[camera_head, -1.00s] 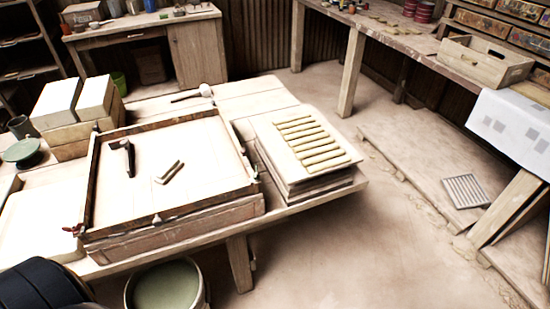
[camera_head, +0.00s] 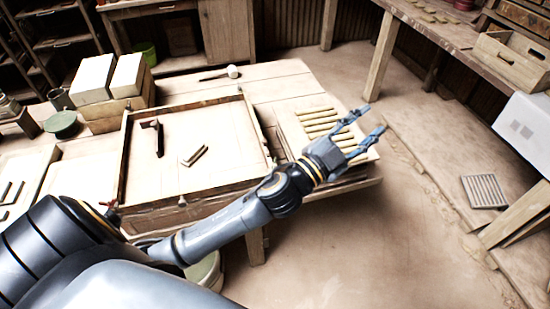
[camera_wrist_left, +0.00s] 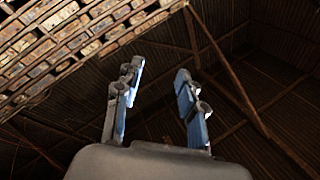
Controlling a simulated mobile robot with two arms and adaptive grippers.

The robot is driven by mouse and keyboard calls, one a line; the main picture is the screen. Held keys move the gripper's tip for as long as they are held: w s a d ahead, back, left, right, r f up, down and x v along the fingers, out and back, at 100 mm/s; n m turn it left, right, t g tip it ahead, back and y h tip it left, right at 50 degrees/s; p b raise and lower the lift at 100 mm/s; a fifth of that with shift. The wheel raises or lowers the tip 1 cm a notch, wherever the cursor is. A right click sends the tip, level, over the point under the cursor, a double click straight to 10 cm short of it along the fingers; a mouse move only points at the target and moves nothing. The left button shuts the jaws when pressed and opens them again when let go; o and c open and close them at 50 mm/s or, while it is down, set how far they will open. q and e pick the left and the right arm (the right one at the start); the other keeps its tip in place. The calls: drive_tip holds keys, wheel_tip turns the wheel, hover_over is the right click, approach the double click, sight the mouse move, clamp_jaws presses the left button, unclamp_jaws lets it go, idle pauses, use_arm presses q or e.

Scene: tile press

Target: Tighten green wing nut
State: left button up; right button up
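A wooden press frame (camera_head: 145,220) with a flat pale panel sits on the workbench in the head view. A red wing nut (camera_head: 113,217) is at its front left corner. A small pale fitting (camera_head: 182,201) is on its front edge. I cannot make out a green wing nut; the frame's front right part is partly behind my left arm. My left gripper (camera_head: 374,118) is open and empty, above and to the right of the strip-covered boards (camera_head: 290,135). In the left wrist view its spread fingers (camera_wrist_left: 160,100) point at the roof. My right gripper is not in view.
A black tool (camera_head: 158,138) and a bent metal piece (camera_head: 195,156) lie on the panel. A mallet (camera_head: 233,72) lies behind the frame. Pale blocks (camera_head: 93,78) stand at the left. A bucket (camera_head: 207,270) is partly behind my arm.

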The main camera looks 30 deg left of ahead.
use_arm(q)
drive_tip(key=s+d+r+m+g+h, duration=0.2)
drive_tip(key=d+r+m+g+h, duration=0.35)
drive_tip(key=d+m+h, duration=0.4)
drive_tip(key=m+g+y, duration=0.9)
drive_tip(key=g+y, duration=0.5)
drive_tip(key=y, duration=0.3)
hover_over(275, 167)
wheel_tip(275, 167, down, 15)
wheel_tip(275, 167, down, 14)
drive_tip(key=p, duration=0.3)
drive_tip(key=shift+a+r+p, duration=0.1)
drive_tip(key=shift+p, duration=0.2)
